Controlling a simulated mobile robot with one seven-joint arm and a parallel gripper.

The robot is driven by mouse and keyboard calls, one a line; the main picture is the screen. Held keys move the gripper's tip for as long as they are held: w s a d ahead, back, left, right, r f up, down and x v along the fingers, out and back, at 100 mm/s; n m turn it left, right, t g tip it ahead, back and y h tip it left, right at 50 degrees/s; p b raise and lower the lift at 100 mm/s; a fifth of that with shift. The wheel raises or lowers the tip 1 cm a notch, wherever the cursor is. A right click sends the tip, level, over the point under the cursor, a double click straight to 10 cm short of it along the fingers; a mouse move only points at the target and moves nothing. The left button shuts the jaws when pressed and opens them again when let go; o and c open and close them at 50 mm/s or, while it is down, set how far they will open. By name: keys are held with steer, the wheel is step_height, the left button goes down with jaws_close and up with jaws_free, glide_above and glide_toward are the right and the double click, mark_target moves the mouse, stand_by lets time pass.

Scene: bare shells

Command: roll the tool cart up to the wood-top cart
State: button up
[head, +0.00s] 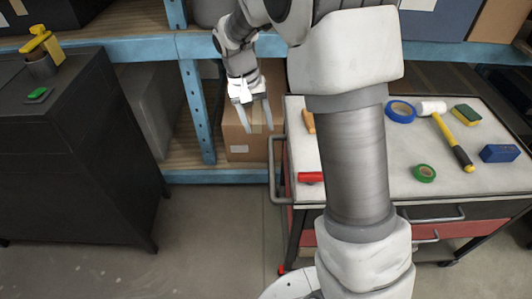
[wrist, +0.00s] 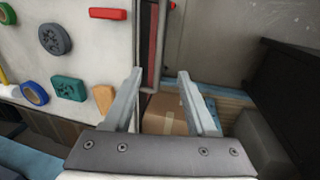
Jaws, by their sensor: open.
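The tool cart (head: 440,192) stands at the right of the head view, with a pale top and red drawers. Its grey push handle (head: 273,172) sticks out at its left end. My gripper (head: 257,128) is open and empty, above and behind that handle. In the wrist view, the gripper (wrist: 160,72) points down past the cart's edge, and a bar of the handle (wrist: 161,45) shows near its fingertips. I cannot tell how far apart they are. My arm hides the middle of the cart. I see no cart with a clearly wooden top.
A dark cabinet (head: 60,150) with a yellow-handled tool stands at the left. A blue-framed shelf (head: 195,110) with a cardboard box (head: 245,140) is behind. The cart top bears a mallet (head: 452,140), tape rolls (head: 401,111) and a blue block (head: 499,153). Grey floor (head: 205,235) is clear between cabinet and cart.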

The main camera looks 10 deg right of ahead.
mark_target(271, 167)
steer(key=d+f+b, duration=0.1)
steer(key=f, duration=0.4)
steer(key=d+f+b, duration=0.1)
steer(key=f, duration=0.5)
steer(key=d+f+b, duration=0.1)
steer(key=f+b, duration=0.1)
steer(key=f, duration=0.3)
steer(key=shift+s+d+f, duration=0.15)
steer(key=shift+s+f, duration=0.2)
steer(key=shift+f, duration=0.05)
steer(key=shift+c, duration=0.2)
jaws_close()
stand_by(0.4)
